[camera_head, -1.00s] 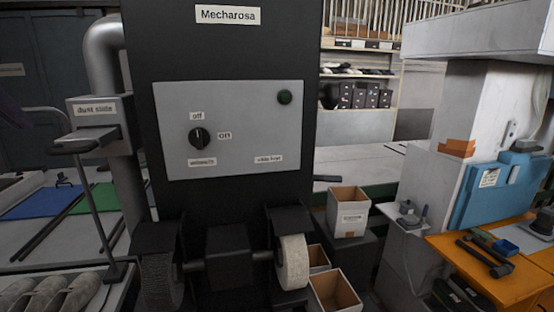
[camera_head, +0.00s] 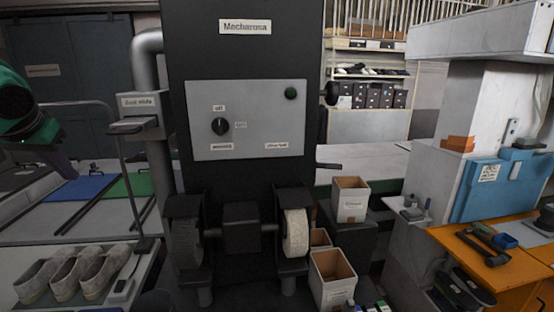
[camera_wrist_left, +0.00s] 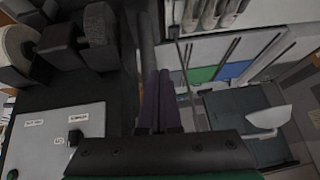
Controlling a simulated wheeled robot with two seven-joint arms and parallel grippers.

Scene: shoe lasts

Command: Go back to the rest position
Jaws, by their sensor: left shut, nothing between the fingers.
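My left gripper (camera_head: 62,164) shows at the left edge of the head view, below its green and black arm. Its purple fingers are shut and empty. They also show close together in the left wrist view (camera_wrist_left: 158,100), pointing away from the camera. The gripper is in the air, left of the black Mecharosa machine (camera_head: 245,55) and apart from it. The machine's grey panel (camera_head: 250,100) carries a dark knob (camera_head: 221,126) and a green button (camera_head: 291,93). My right gripper is not in view.
Two wheels, one dark (camera_head: 187,243) and one pale (camera_head: 296,233), sit low on the machine. Open boxes (camera_head: 350,199) stand right of the machine. An orange bench (camera_head: 520,265) with tools is at right.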

